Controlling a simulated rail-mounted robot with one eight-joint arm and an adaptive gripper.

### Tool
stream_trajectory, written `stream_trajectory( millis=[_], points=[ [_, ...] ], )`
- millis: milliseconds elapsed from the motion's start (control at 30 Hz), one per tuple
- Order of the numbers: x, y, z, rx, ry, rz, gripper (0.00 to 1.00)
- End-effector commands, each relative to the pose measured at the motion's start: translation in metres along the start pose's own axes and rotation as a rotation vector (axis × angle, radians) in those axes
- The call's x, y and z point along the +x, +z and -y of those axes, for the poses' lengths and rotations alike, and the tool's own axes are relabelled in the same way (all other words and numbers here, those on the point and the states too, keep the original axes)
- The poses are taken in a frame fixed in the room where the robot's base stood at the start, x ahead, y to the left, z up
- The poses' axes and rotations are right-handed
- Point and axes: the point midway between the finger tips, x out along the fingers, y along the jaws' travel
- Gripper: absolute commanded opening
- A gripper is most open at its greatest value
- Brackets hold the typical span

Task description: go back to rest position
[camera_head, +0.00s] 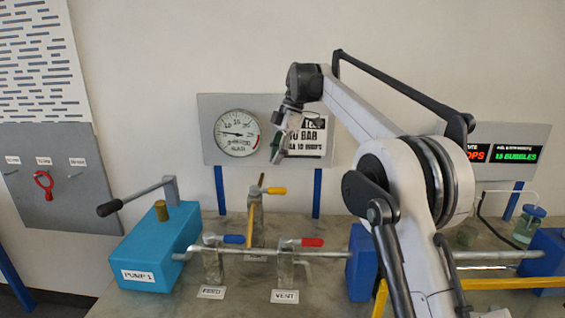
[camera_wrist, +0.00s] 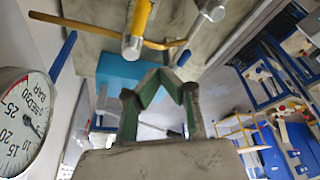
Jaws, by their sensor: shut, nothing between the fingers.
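My gripper (camera_head: 282,143) hangs in front of the wall panel, between the round pressure gauge (camera_head: 238,132) and the sign (camera_head: 303,136). It is above the yellow-handled valve (camera_head: 257,212) and apart from it. In the wrist view the fingers of my gripper (camera_wrist: 172,72) meet at their tips, with nothing held. The gauge (camera_wrist: 22,125) shows at the left of that view, and the yellow valve handle (camera_wrist: 139,22) at the top. My arm reaches up and left from the right side, hiding part of the sign and panel.
The blue pump (camera_head: 152,250) with its lever (camera_head: 137,196) stands at left. The blue-handled feed valve (camera_head: 213,258) and red-handled vent valve (camera_head: 287,262) sit on a pipe along the bench. Blue blocks and a jar (camera_head: 527,225) are at right. Open air surrounds my gripper.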

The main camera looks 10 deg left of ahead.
Motion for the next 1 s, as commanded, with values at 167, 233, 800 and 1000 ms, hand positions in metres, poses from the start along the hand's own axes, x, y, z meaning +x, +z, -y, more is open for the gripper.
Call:
stream_trajectory(
  millis=[167, 233, 800, 1000],
  points=[
    [-0.019, 0.005, 0.018, 0.097, 0.033, 0.022, 0.00],
    [-0.030, 0.008, 0.030, 0.166, 0.058, 0.037, 0.00],
    [-0.082, 0.028, 0.169, 0.756, 0.303, 0.112, 0.00],
    [-0.082, 0.033, 0.227, 0.953, 0.401, 0.113, 0.00]
  ],
)
